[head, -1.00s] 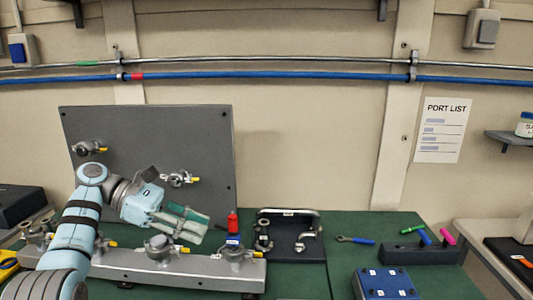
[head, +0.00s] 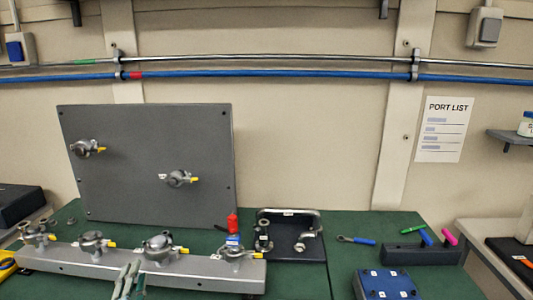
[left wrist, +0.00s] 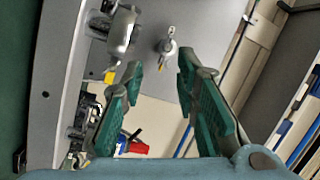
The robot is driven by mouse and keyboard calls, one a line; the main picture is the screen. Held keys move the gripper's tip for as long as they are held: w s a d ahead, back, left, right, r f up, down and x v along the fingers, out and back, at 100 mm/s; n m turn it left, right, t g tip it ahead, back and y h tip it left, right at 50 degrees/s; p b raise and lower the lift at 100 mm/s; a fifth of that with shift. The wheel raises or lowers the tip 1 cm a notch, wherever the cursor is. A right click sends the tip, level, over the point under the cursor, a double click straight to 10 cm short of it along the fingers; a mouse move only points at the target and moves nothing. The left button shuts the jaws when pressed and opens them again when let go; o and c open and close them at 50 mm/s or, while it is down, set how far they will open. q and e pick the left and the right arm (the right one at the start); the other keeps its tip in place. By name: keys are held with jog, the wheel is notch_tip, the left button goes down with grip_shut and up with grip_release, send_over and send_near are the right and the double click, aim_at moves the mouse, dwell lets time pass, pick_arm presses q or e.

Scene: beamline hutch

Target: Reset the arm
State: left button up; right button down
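My left gripper (head: 129,270) shows only its green-padded fingertips at the bottom edge of the head view, in front of the grey valve rail (head: 205,270). In the left wrist view its two fingers (left wrist: 160,66) stand apart with nothing between them, so it is open and empty. The rest of my left arm is out of the head view. My right gripper is in neither view.
An upright grey panel (head: 150,125) carries two valves with yellow handles. A red-capped bottle (head: 233,223), a black fixture with a metal tube (head: 285,245), a wrench (head: 356,240) and a blue box (head: 386,284) are on the green bench (head: 300,280).

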pick_arm(q)
jog(key=s+f+n+g, duration=0.7)
jog(key=s+f+g, duration=0.1)
jog(key=s+f, duration=0.8)
jog(key=s+d+f+n+g+h, duration=0.1)
jog(key=s+d+f+g+h, duration=0.15)
jog(key=s, duration=0.55)
jog(key=s+d+f+n+g+h, duration=0.15)
jog(key=s+d+g, duration=0.25)
jog(key=s, duration=0.4)
notch_tip(320, 180, down, 23)
jog(key=s+a+g+b, duration=0.1)
jog(key=s+a+b, duration=0.1)
jog(key=b, duration=0.3)
jog(key=s+f+b, duration=0.2)
jog(key=s+f, duration=0.5)
jog(key=f, duration=0.2)
jog(key=s+f+g+b, duration=0.1)
jog(key=s+f+b, duration=0.2)
jog(key=s+f, duration=0.4)
notch_tip(320, 180, down, 3)
jog(key=shift+a+f+n+y, duration=0.2)
jog(key=shift+a+n+y, duration=0.15)
jog(key=shift+n, duration=0.1)
jog(key=shift+g, duration=0.25)
